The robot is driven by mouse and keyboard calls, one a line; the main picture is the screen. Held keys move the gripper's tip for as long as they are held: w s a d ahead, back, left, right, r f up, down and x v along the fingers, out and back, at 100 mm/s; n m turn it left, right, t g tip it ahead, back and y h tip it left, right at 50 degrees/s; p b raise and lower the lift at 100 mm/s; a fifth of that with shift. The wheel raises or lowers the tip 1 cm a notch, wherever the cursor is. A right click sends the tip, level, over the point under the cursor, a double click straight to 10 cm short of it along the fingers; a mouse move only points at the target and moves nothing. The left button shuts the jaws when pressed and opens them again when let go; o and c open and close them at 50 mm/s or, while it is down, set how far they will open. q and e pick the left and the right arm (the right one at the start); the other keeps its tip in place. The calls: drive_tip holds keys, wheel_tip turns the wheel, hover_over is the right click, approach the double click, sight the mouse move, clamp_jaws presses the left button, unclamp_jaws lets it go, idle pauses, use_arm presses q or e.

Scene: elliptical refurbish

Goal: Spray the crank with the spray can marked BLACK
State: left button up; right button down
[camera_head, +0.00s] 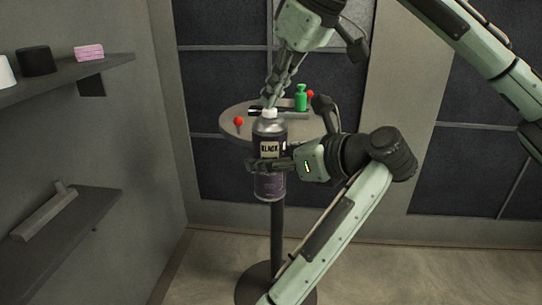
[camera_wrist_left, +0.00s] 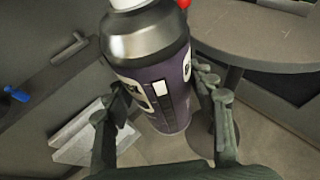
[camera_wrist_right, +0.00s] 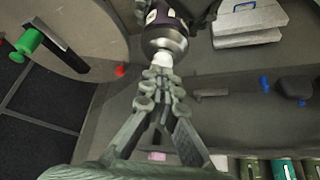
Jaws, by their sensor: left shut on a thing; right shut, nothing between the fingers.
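The spray can (camera_head: 270,183) has a silver top, a white nozzle and a dark purple label reading BLACK. It is upright in front of the round table. My left gripper (camera_head: 262,165) is shut around its body; the can fills the middle of the left wrist view (camera_wrist_left: 155,85). My right gripper (camera_head: 270,103) is shut and empty, pointing down with its fingertips at the nozzle; I cannot tell whether they touch. The right wrist view shows the nozzle (camera_wrist_right: 163,57) at those fingertips. A bar with a green handle (camera_head: 301,99), apparently the crank, lies on the table, partly hidden.
The round table (camera_head: 229,119) stands on one post and also holds a red-knobbed piece (camera_head: 238,121). Wall shelves at left carry a dark cylinder (camera_head: 36,61), a pink stack (camera_head: 88,52) and a grey bar (camera_head: 44,214). The floor at right is clear.

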use_arm(q)
drive_tip(key=shift+r, duration=0.25)
use_arm(e)
drive_tip(key=shift+f, duration=0.25)
use_arm(q)
drive_tip(key=shift+f, duration=0.1)
use_arm(e)
drive_tip(key=shift+r, duration=2.6)
drive_tip(key=v, duration=1.2)
use_arm(q)
drive_tip(key=shift+d, duration=0.1)
